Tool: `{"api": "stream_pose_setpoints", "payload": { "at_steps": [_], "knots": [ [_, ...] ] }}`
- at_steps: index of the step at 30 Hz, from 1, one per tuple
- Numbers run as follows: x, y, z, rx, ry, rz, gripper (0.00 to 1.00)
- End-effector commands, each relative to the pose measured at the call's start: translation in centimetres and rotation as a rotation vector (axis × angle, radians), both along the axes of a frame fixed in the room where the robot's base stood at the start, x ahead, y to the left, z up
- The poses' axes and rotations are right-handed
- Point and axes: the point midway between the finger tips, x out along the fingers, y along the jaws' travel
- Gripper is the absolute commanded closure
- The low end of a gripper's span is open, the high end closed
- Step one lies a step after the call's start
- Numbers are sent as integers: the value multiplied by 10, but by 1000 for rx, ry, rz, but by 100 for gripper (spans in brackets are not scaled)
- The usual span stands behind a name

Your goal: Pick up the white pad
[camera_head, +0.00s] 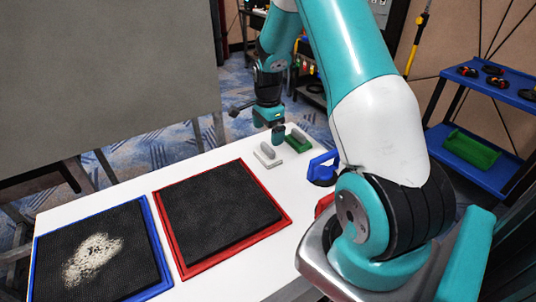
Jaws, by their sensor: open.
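The white pad (268,160) lies on the white table near its far edge, with a grey handle on top. A similar green pad (299,144) with a grey handle lies just to its right. My gripper (278,138) points down above the far side of the table, just beyond and above the white pad, near the gap between the two pads. It is open and empty, and I see no contact with either pad. Its fingers are small in this view, so the exact gap to the pads is hard to tell.
A red-framed black mat (285,217) and a blue-framed black mat (157,250) with a pale powdery patch (94,258) lie on the table (120,190). A blue object (322,170) stands right of the pads. A blue shelf (470,165) with a green bin (463,150) is at right.

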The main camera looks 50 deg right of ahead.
Motion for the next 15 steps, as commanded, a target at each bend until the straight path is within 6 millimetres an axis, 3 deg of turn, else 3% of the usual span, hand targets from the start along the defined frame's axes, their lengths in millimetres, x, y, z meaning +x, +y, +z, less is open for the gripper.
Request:
{"api": "stream_pose_setpoints", "payload": {
  "at_steps": [8,15],
  "knots": [
    [0,1,-24,1,1,2,0],
    [-1,2,-59,1,1,2,0]
  ]
}}
